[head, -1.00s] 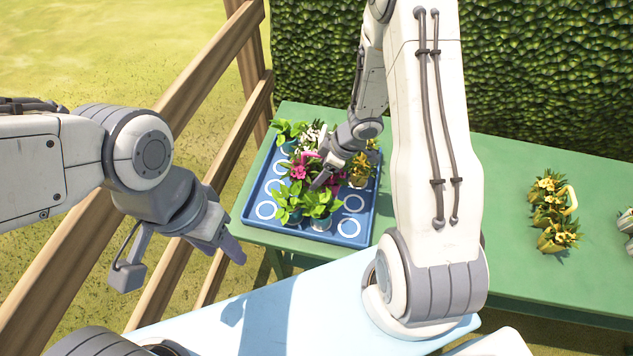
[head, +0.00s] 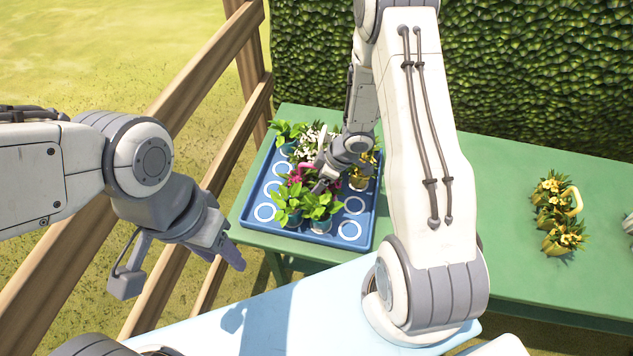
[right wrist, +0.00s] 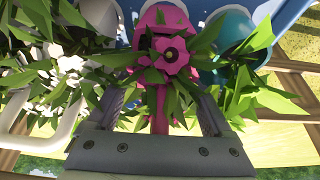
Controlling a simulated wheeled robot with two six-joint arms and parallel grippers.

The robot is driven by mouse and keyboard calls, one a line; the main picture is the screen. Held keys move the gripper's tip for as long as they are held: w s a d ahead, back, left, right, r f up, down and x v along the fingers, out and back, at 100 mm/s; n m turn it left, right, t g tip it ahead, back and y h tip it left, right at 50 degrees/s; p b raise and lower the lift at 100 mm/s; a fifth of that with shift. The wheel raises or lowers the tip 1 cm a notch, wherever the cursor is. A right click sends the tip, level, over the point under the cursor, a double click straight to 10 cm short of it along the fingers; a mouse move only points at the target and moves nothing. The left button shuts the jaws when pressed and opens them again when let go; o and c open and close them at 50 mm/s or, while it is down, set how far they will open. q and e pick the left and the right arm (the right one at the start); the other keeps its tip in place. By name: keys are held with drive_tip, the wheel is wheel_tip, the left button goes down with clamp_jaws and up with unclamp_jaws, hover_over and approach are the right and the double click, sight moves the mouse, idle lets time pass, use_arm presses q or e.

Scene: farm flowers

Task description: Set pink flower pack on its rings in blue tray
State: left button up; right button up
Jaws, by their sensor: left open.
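The pink flower pack (head: 297,173) is at the middle of the blue tray (head: 367,236), partly hidden by my right gripper (head: 322,178) and by leaves. The head view does not show whether its pots sit on their rings. In the right wrist view, its pink flower (right wrist: 166,57) and pink handle (right wrist: 160,112) lie between the spread fingers of my right gripper, with gaps on both sides. My left gripper (head: 228,252) is open and empty, left of the tray and in front of the fence.
Green plants (head: 289,203) stand at the tray front and white flowers (head: 309,141) behind. Bare white rings (head: 349,230) show at the right front and left side. A yellow flower pack (head: 556,215) stands on the green table (head: 500,200). A wooden fence (head: 190,170) runs left.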

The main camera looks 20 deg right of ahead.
drive_tip(key=shift+d+r+p, duration=0.1)
drive_tip(key=shift+r+p, duration=0.2)
drive_tip(key=shift+r, duration=0.25)
drive_tip(key=p+v, duration=0.5)
drive_tip(key=v, duration=0.6)
drive_tip(key=w+a+r+m+t+h, duration=0.25)
drive_tip(key=a+r+h, duration=0.3)
drive_tip(key=r, duration=0.65)
drive_tip(key=s+a+r+g, duration=0.1)
drive_tip(key=s+a, duration=0.3)
drive_tip(key=s, duration=0.4)
drive_tip(key=s+a+r+m+g+y, duration=0.1)
drive_tip(key=s+a+r+g, duration=0.1)
drive_tip(key=s, duration=0.6)
drive_tip(key=s+a+r+g+y, duration=0.1)
drive_tip(key=s+a+r+g, duration=0.1)
drive_tip(key=s+a+r, duration=0.2)
drive_tip(key=s+a, duration=0.2)
drive_tip(key=s, duration=0.2)
drive_tip(key=shift+a, duration=0.15)
